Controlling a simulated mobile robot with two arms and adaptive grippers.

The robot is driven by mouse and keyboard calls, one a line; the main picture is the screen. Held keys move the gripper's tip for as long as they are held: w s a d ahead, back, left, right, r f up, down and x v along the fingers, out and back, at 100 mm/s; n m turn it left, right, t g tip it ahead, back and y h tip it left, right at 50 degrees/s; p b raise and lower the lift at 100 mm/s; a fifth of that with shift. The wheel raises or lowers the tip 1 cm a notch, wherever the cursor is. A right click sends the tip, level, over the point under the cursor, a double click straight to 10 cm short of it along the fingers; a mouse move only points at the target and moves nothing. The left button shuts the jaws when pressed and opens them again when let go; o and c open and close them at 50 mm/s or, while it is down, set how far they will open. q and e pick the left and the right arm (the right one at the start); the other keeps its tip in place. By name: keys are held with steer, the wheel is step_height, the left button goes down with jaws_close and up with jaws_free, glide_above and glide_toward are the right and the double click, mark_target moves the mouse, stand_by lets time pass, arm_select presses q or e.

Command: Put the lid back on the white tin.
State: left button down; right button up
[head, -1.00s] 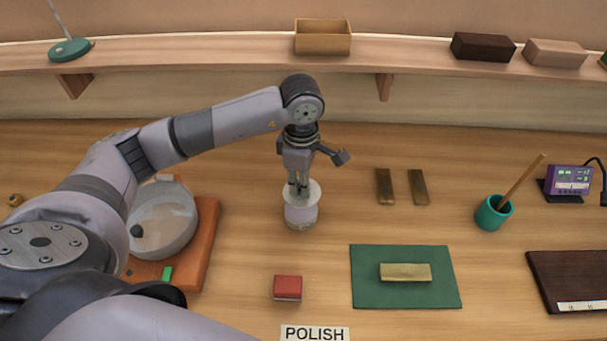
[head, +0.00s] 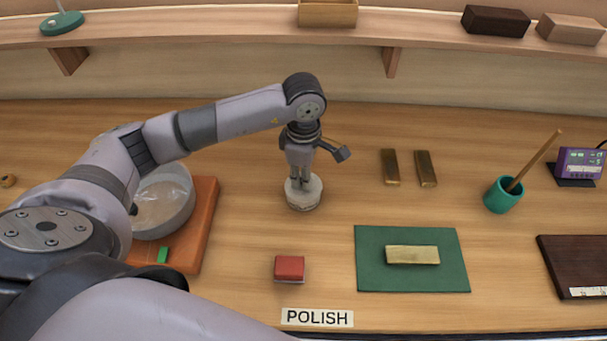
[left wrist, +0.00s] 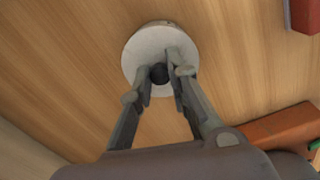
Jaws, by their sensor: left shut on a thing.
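The pale round lid (head: 313,186) is under my left gripper (head: 300,183), which points straight down. In the left wrist view, the left gripper (left wrist: 160,78) is shut on the dark knob (left wrist: 158,73) at the middle of the lid (left wrist: 141,50). The white tin (head: 304,207) is directly below the lid and mostly hidden by it; only a low strip shows. The lid looks level and low over the tin. I cannot tell whether it is fully seated. My right gripper is not in view.
A red block (head: 289,268) and green mat (head: 375,275) with a brass bar (head: 412,255) are in front. Two bars (head: 390,167) and a teal cup (head: 503,196) stand right. Bench around the tin is clear.

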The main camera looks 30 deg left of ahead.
arm_select(q)
steer(key=shift+b, duration=0.3)
stand_by(0.6)
steer(key=shift+b, duration=0.3)
stand_by(0.3)
stand_by(0.5)
steer(key=shift+f+b, duration=0.15)
steer(key=shift+b, duration=0.25)
steer(key=shift+b, duration=0.35)
stand_by(0.8)
steer(key=c, duration=1.4)
jaws_free()
steer(key=shift+c, duration=0.2)
